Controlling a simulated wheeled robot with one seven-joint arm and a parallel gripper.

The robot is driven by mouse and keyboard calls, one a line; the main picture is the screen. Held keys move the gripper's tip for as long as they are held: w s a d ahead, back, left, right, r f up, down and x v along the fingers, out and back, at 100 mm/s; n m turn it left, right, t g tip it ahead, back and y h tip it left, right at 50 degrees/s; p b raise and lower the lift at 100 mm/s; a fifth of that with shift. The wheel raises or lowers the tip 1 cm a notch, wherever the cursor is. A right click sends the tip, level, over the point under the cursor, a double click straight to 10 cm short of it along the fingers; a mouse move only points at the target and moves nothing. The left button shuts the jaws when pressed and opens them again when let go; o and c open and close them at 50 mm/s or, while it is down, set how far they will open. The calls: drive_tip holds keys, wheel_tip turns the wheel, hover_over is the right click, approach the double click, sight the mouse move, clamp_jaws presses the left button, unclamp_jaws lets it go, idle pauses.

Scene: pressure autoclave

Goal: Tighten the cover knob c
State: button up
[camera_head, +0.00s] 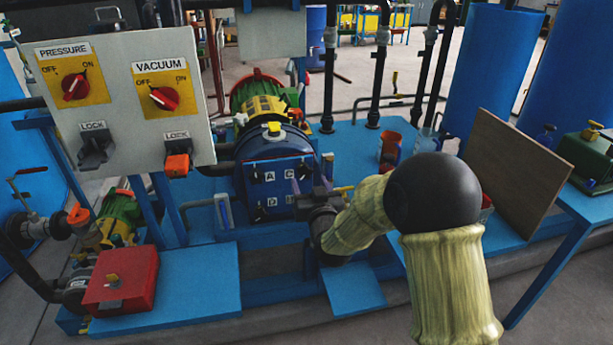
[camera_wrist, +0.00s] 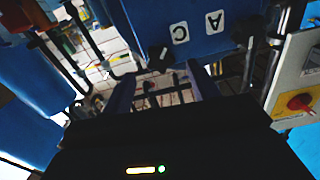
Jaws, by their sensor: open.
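The blue cover (camera_head: 275,185) faces me in the head view, with white letter plates A, C and D visible. In the wrist view the cover (camera_wrist: 205,38) appears upside down, with plates C and A. A small dark knob, cover knob c (camera_wrist: 165,54), sits beside plate C at the cover's edge. My gripper (camera_head: 310,186) is at the right side of the cover and hides part of it. In the wrist view my gripper (camera_wrist: 160,70) is open, its two fingers apart and empty, with the knob just beyond the gap between the tips. Contact cannot be told.
A grey control panel (camera_head: 125,100) with red PRESSURE and VACUUM switches stands left of the cover. A red box (camera_head: 121,282) sits low at the left. A brown board (camera_head: 505,170) leans at the right. Dark vertical pipes (camera_head: 375,75) rise behind.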

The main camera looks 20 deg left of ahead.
sight(305, 172)
drive_tip(key=shift+x, duration=2.2)
drive_tip(key=c, duration=1)
